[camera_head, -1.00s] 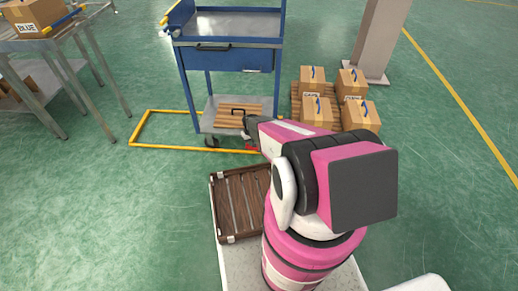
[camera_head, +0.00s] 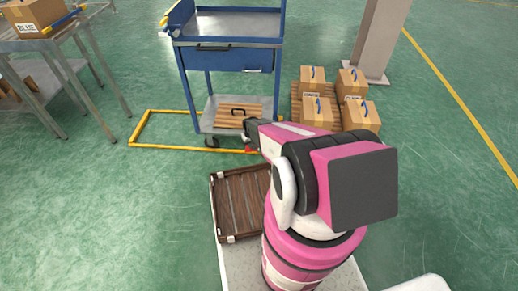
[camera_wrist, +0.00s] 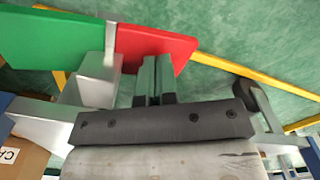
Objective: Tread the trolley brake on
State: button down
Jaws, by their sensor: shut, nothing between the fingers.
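The blue trolley (camera_head: 228,58) stands inside a yellow floor outline. In the wrist view a rocker pedal has a green half (camera_wrist: 55,42) and a red half (camera_wrist: 152,46). A small red part of it also shows in the head view (camera_head: 249,149), low at the trolley's near side. My gripper (camera_wrist: 155,60) is shut and empty, its fingertips over the red half. I cannot tell whether they touch it. In the head view my gripper (camera_head: 247,127) is low at the trolley's near right corner, partly hidden by my arm.
A pallet with several cartons (camera_head: 318,112) stands right of the trolley, near a pillar (camera_head: 378,40). A steel table (camera_head: 50,42) with a carton is at the left. A dark caster wheel (camera_wrist: 254,98) shows near my gripper.

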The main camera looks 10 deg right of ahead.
notch_tip(320, 180, up, 8)
dwell(1.2)
